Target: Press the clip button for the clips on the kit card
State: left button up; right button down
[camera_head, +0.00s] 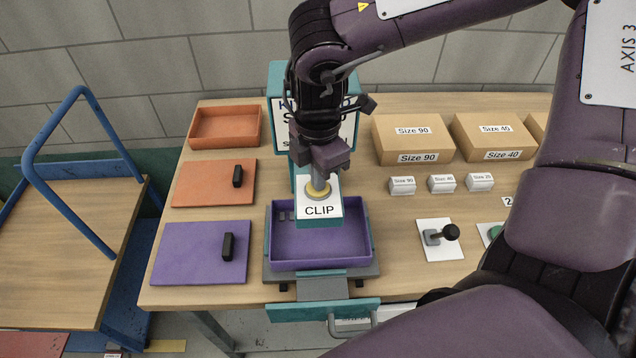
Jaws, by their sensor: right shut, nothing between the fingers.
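The clip button (318,188) is a yellow round cap on top of a white and teal box labelled CLIP (319,211). My right gripper (319,180) is shut and points straight down, its fingertips at the button and seemingly touching it. How far the button is pressed cannot be told. Below the box stands a purple tray (357,252) with a few small grey pieces at its back left. The kit card (348,137) seems to be the white sign in a teal frame behind my arm; most of its text is hidden. My left gripper is not in view.
Orange (214,183) and purple (190,252) lids with black handles lie at left, below an orange bin (225,126). Cardboard boxes (412,138) and small size labels stand at right, with a black-knobbed lever (440,238). A blue-railed cart (75,220) is at far left.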

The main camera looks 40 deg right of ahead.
jog(key=shift+r, duration=0.1)
jog(key=shift+r+p, duration=0.55)
jog(key=shift+r, duration=0.35)
jog(key=shift+f+b, duration=1.05)
jog(key=shift+b, duration=0.2)
jog(key=shift+r, duration=0.1)
jog(key=shift+r+p, duration=0.55)
jog(key=shift+r, duration=0.4)
jog(key=shift+f+b, duration=1.05)
jog(key=shift+b, duration=0.15)
jog(key=shift+r+p, duration=0.6)
jog(key=shift+r, duration=0.45)
